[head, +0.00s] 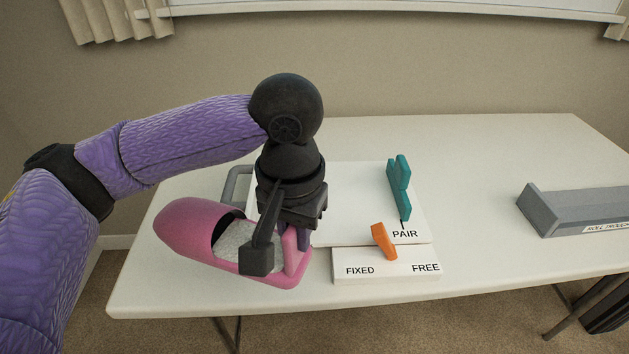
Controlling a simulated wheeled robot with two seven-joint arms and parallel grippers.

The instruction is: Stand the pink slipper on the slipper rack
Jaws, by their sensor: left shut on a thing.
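The pink slipper (188,228) has a grey fluffy inside. Its closed toe points left and its heel end lies to the right. My left gripper (281,248) reaches down from above and is shut on the slipper near the heel. The slipper is level or nearly so, over the table's front left part; I cannot tell if it touches the table. A grey bent bar (236,184) shows behind the slipper, partly hidden by my gripper. It may be part of the slipper rack, but I cannot tell. My right gripper is not in view.
A white board (350,205) marked PAIR carries an upright teal piece (399,182). In front, a white block marked FIXED and FREE (390,269) carries an orange piece (383,241). A grey trough (565,210) lies at right. The white table (480,160) is clear between.

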